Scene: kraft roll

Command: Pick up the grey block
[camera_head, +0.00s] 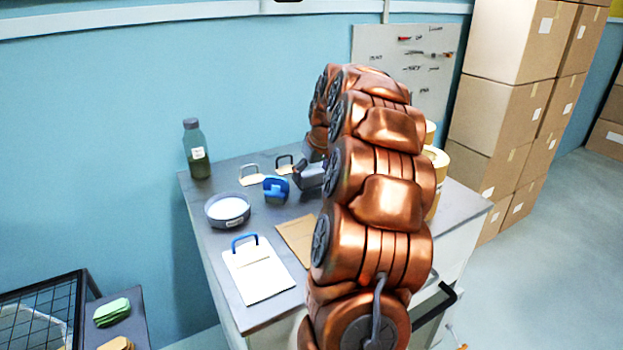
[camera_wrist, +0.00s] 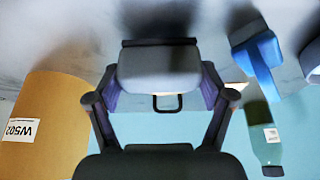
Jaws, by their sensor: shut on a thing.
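The grey block (camera_wrist: 158,68) sits between the two fingers of my gripper (camera_wrist: 158,85) in the wrist view. The fingers press on its left and right sides, so my gripper is shut on it. A dark strip runs along the block's upper edge in that view; I cannot tell whether the block touches the grey table (camera_head: 262,318). In the head view my gripper (camera_head: 310,177) is low over the table's back part, partly behind my copper arm. I cannot make out the block there.
A blue object (camera_head: 276,190) stands just left of my gripper. A grey bowl (camera_head: 228,209), green bottle (camera_head: 198,150) and white clipboard (camera_head: 258,270) are farther left. A tan roll (camera_wrist: 45,125) labelled W502 is close by in the wrist view. Cardboard boxes (camera_head: 510,60) stand right.

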